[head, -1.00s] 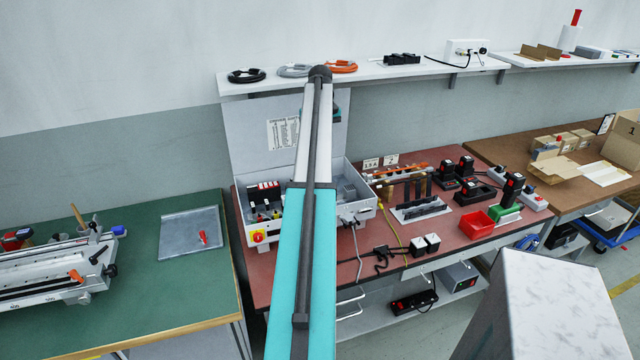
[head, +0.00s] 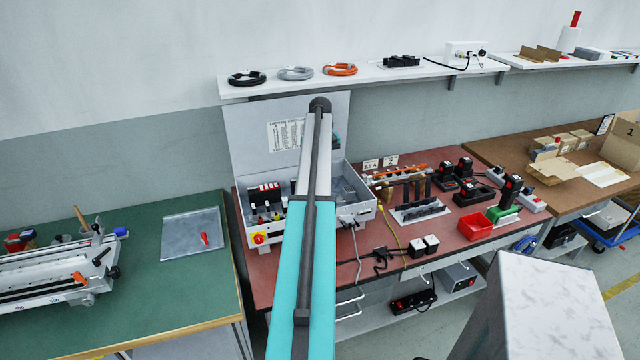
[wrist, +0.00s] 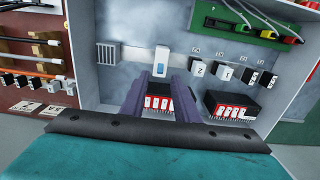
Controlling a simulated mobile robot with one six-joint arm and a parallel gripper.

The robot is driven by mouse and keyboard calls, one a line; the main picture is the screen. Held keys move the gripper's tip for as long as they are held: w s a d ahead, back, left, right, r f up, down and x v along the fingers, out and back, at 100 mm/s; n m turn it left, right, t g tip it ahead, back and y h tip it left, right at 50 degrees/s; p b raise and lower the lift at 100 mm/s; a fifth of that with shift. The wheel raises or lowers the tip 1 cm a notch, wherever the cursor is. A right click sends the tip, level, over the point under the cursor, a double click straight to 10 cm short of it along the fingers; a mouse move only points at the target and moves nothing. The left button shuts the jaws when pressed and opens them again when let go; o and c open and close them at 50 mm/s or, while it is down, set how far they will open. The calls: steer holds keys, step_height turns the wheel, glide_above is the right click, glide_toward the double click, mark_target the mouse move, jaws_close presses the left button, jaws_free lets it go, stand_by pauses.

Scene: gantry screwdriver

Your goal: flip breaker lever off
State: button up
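The grey electrical box (head: 242,215) stands open on the red bench, with its lid raised behind. A row of black breakers with red and white fronts (head: 264,190) sits at its left. In the wrist view, one breaker block (wrist: 158,103) shows between my fingers and another (wrist: 230,108) lies to the right. Which lever the task means I cannot tell. My gripper (wrist: 161,76) is open over the box, its two purple fingers apart with nothing held. A white module with a blue face (wrist: 161,63) shows beyond the fingertips. My arm hides part of the box in the head view.
A red-and-yellow rotary switch (head: 259,238) is on the box front. Small black and white modules (wrist: 224,73) line the box interior. A rack with dark tools (head: 420,211) and a red bin (head: 475,226) stand to the right. A shelf (head: 375,73) runs above.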

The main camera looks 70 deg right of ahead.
steer(key=shift+f+p, duration=0.5)
steer(key=shift+f, duration=1.95)
jaws_close()
